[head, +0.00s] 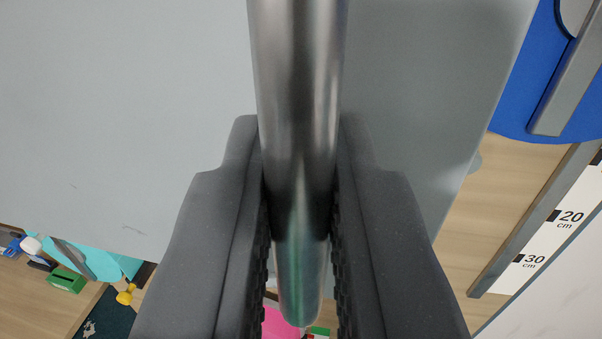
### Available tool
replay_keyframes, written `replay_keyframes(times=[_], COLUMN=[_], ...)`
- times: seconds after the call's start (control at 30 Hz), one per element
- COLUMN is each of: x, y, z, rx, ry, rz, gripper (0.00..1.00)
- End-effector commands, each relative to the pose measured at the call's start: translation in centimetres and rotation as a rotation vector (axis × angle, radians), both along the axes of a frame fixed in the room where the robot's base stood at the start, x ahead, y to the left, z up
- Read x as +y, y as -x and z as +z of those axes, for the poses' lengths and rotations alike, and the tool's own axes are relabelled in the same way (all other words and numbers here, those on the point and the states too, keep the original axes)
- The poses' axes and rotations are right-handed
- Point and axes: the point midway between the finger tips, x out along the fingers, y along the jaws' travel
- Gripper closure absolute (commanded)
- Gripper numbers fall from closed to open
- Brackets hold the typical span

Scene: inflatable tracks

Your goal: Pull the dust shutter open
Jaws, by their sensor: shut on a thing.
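My gripper (300,215) is shut on a shiny metal bar handle (298,70), with one dark ridged finger on each side of it. The bar and my fingers hide the middle of the panel. Where the bar joins the panel is not in view.
A blue part (510,95) with a grey strip is at the upper right. A white scale (540,250) marked 20 and 30 cm is at the right. Small items, including a green block (67,280) and a yellow piece (126,296), lie at the lower left on a wooden surface.

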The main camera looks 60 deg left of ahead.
Motion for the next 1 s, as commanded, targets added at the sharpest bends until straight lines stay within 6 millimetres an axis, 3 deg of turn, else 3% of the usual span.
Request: replay_keyframes(times=[0.07, 0.1, 0.57, 0.77, 1.0], x=[0.0, 0.0, -0.7, -2.7, -6.7], y=[0.0, 0.0, 0.4, 1.7, 4.5], z=[0.0, 0.0, 0.0, -0.2, -0.2], rx=[0.001, 0.001, -0.001, 0.000, -0.001], ry=[0.001, 0.001, -0.002, -0.002, -0.001], rz=[0.001, 0.001, -0.001, 0.000, 0.000], gripper=[1.00, 0.83, 0.83, 0.83, 0.83])
